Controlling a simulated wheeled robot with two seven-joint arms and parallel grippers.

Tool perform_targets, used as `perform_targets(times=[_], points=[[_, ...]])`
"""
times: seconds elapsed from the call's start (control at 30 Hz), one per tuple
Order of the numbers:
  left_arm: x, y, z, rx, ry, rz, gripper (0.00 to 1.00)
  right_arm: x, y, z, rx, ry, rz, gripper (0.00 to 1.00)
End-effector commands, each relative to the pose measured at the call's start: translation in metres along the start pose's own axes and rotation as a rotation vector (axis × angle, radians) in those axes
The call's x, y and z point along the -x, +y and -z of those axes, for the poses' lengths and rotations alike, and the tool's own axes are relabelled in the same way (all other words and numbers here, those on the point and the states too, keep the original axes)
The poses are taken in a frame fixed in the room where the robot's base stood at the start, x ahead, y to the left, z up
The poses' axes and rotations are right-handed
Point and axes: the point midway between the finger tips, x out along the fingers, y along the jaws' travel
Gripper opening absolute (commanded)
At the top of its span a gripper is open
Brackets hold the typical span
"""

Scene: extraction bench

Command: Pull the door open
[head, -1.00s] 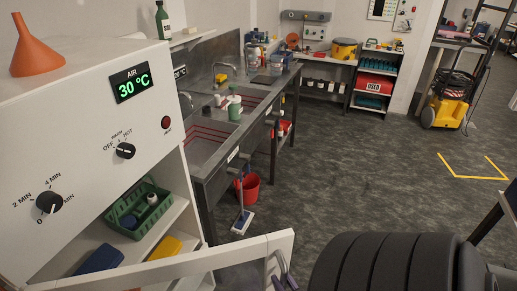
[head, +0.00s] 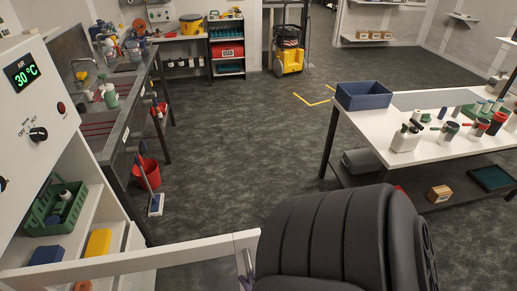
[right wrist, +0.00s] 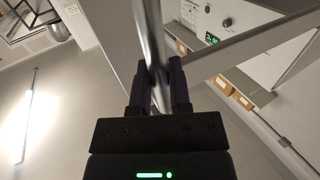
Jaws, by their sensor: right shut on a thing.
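The door (head: 130,262) of the white cabinet (head: 40,110) stands open, its top edge slanting across the bottom left of the head view. The shelves behind it show. In the right wrist view, my right gripper (right wrist: 160,85) is shut on the door's round metal handle (right wrist: 151,35), with a dark finger on each side of the bar. In the head view, my right gripper (head: 246,275) is mostly hidden behind my dark arm, at the door's free edge. My left gripper is not in view.
A green crate (head: 53,208) and a yellow item (head: 98,243) are on the cabinet shelves. A red bucket (head: 147,172) and a mop (head: 155,205) stand by the sink bench. A white table (head: 380,125) with a blue bin (head: 363,95) stands right. Floor between is clear.

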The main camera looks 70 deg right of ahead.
Motion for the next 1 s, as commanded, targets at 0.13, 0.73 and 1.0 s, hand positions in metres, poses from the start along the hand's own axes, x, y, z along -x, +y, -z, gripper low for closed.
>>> perform_targets(times=[0.13, 0.73, 1.0], points=[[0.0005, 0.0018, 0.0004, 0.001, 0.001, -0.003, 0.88, -0.0002, -0.0048, 0.0002, 0.000, 0.001, 0.012, 0.00], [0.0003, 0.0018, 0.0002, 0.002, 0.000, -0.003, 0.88, 0.0000, -0.0056, -0.0002, -0.001, 0.000, 0.014, 0.57], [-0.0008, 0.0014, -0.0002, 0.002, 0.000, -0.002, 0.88, 0.0068, -0.0051, -0.0012, 0.000, -0.003, 0.013, 0.57]])
